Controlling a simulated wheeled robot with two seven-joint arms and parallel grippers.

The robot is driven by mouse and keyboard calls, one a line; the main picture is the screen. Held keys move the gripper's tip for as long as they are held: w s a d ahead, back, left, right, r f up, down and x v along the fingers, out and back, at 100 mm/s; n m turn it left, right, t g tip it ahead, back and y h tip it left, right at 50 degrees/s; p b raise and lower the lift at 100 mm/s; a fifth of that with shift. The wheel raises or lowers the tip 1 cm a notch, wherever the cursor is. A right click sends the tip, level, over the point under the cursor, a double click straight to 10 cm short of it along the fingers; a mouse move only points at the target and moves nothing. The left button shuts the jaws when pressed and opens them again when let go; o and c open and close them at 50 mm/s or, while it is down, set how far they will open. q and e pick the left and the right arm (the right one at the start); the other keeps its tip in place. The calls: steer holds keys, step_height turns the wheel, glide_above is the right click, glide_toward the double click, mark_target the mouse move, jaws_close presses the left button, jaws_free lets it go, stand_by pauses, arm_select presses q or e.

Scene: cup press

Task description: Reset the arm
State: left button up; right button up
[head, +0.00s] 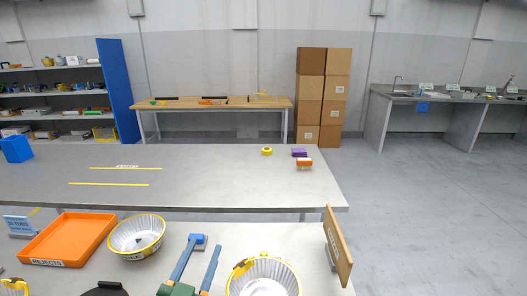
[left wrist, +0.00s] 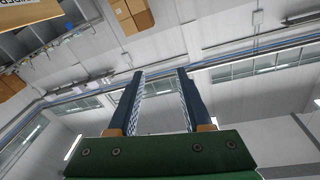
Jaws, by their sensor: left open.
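My left gripper (head: 205,243) is at the bottom middle of the head view, with its two dark blue fingers apart and pointing up and away. Nothing is held between them. In the left wrist view the open fingers (left wrist: 160,72) rise from the green gripper body against the ceiling and walls, with empty space between them. A small blue object (head: 199,239) shows by the fingertips in the head view; I cannot tell whether it touches them. My right gripper does not show.
A white bowl with a yellow rim (head: 136,236) and an orange rejects tray (head: 68,238) lie left of the gripper. Another yellow-rimmed bowl (head: 263,276) is close on its right. A brown upright board (head: 338,247) stands further right. The table beyond (head: 230,180) is mostly clear.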

arm_select(q)
steer(key=s+a+f+n+g+y, duration=0.1)
steer(key=s+a+f+g+y, duration=0.15)
steer(key=f, duration=0.35)
steer(key=s+a+f+n+g+y, duration=0.1)
steer(key=s+a+f+n+g, duration=0.2)
steer(key=f, duration=0.4)
steer(key=s+f+m+g+h, duration=0.1)
steer(key=s+f+g, duration=0.4)
steer(key=s, duration=0.3)
steer(key=s+f+m+g, duration=0.1)
steer(key=s+f+g, duration=0.4)
steer(key=s, duration=0.3)
step_height(320, 180, down, 17)
steer(key=s, duration=0.2)
steer(key=s+a+f+g, duration=0.1)
steer(key=s+f+g, duration=0.1)
steer(key=s+f, duration=0.8)
steer(key=shift+s+a+f, duration=0.2)
steer(key=shift+s+f, duration=0.1)
steer(key=shift+s, duration=0.8)
